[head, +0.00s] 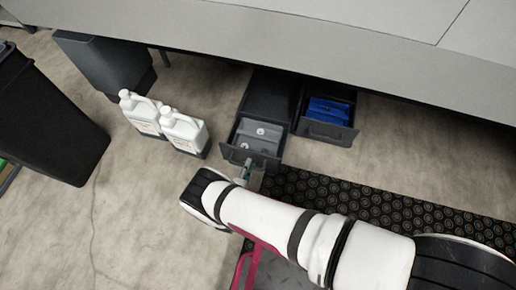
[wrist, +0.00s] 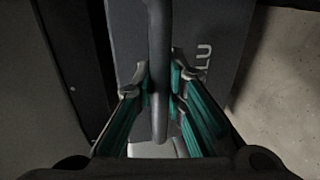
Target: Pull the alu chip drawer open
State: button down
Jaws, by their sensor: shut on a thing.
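The alu chip drawer (head: 270,152) stands partly open under the bench in the head view, with grey pieces (head: 257,134) inside. In the wrist view its dark front (wrist: 222,40) carries light letters that read "LU"; the rest of the label is hidden. Its bar handle (wrist: 158,50) runs upright through the middle of that view. My gripper (wrist: 160,88) has its teal-lined fingers on both sides of the handle and is shut on it. In the head view my gripper (head: 246,172) is small at the drawer's front, and its contact with the handle is hard to make out.
A second open drawer (head: 343,134) with blue contents (head: 328,109) is just right. Two white jugs (head: 140,113) (head: 184,132) stand on the floor to the left, near a dark bin (head: 50,120). A black mat (head: 375,207) lies in front. The bench (head: 300,35) overhangs the drawers.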

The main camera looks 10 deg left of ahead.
jog(key=f+v, duration=0.2)
jog(key=v, duration=0.8)
jog(key=shift+s, duration=0.55)
jog(key=c, duration=1.6)
grip_release()
